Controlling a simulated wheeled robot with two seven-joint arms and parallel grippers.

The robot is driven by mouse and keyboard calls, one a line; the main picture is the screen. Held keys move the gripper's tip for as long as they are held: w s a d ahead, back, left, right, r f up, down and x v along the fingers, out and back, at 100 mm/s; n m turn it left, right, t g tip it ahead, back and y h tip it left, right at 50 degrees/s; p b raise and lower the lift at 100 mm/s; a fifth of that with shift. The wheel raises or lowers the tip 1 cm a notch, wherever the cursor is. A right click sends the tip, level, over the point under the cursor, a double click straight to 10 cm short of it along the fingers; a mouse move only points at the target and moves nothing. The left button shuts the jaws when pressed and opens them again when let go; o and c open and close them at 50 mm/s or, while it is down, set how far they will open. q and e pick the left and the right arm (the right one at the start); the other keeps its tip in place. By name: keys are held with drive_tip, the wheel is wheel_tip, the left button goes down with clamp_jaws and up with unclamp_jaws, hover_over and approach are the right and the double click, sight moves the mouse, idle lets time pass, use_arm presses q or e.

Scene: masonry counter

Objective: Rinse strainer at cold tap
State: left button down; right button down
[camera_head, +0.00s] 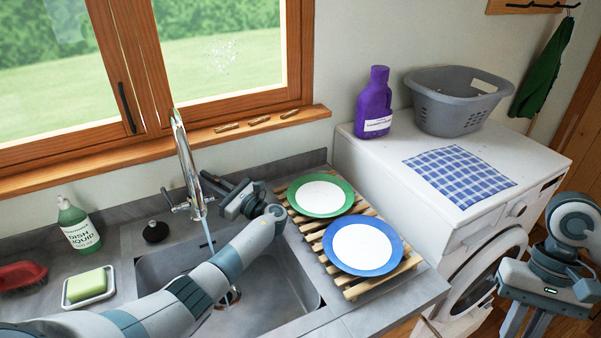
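The tap (184,160) stands at the back of the sink (285,262), and a bluish stream of water (207,233) falls from its spout. My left gripper (212,183) is beside the tap on its right, near the handle side; whether its fingers touch the tap or are shut is hard to see. My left arm crosses the sink and hides much of the basin. A round metal fitting (231,296) shows at the sink bottom, partly behind my arm; I cannot tell whether it is the strainer or the drain. My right gripper (527,322) hangs low at the right, its fingers apart and empty.
A black plug (156,232), dish liquid (77,226), a green sponge on a dish (89,299) and a red brush (22,275) are left of the sink. A wooden rack (347,292) with two plates is right. A purple bottle (374,103) and grey basket (455,115) stand on the washer (392,164).

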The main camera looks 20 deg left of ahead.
use_arm(q)
drive_tip(key=c, duration=1.8)
unclamp_jaws()
drive_tip(key=shift+r, duration=0.1)
